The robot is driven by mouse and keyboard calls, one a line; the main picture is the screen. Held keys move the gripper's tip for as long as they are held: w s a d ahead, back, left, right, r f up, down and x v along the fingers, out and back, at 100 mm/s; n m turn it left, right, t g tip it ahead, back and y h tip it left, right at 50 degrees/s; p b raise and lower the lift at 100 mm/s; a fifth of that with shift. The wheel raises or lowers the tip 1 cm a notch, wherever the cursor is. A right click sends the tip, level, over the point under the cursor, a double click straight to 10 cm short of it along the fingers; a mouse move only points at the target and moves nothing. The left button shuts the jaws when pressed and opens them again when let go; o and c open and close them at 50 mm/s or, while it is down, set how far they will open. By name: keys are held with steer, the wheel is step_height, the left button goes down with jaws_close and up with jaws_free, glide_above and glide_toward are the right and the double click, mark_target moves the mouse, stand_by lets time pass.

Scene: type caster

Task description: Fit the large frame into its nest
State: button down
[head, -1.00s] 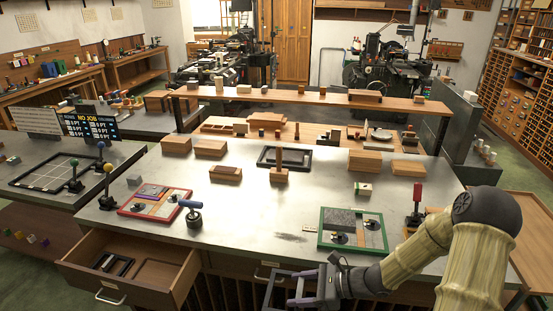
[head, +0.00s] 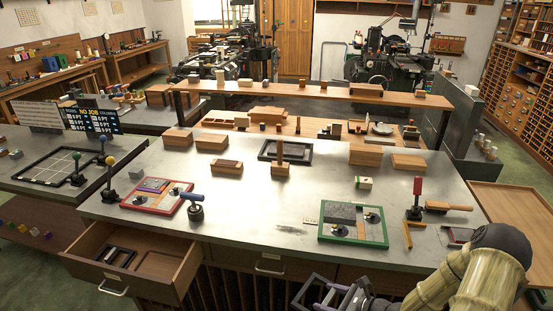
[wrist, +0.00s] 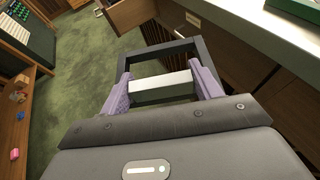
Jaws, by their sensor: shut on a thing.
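My gripper (head: 345,300) is at the bottom of the head view, in front of the bench. Its purple fingers (wrist: 161,90) are shut on the large frame, a dark rectangular frame (head: 305,291). In the wrist view the frame (wrist: 204,52) extends beyond the fingers, with a pale bar between them. The frame is held in the air, right of the open wooden drawer (head: 186,283) and apart from it. The drawer holds a smaller dark frame (head: 108,262) at left and an empty shallow recess (head: 158,265) at right. I cannot tell which recess is the nest.
The bench top (head: 260,222) bears a red-edged tray (head: 133,206), a blue-handled tool (head: 194,203) and a green-edged tray (head: 353,242). Another dark frame (head: 268,157) lies further back. Green floor (wrist: 75,75) is open left of the gripper in the wrist view.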

steer(key=shift+d, duration=0.1)
steer(key=shift+a+r, duration=0.1)
steer(key=shift+a, duration=0.1)
steer(key=shift+d+m+t+h, duration=0.1)
steer(key=shift+m+t+h, duration=1.9)
steer(key=shift+m+h, duration=0.45)
steer(key=shift+w+d, duration=0.1)
steer(key=shift+w, duration=0.05)
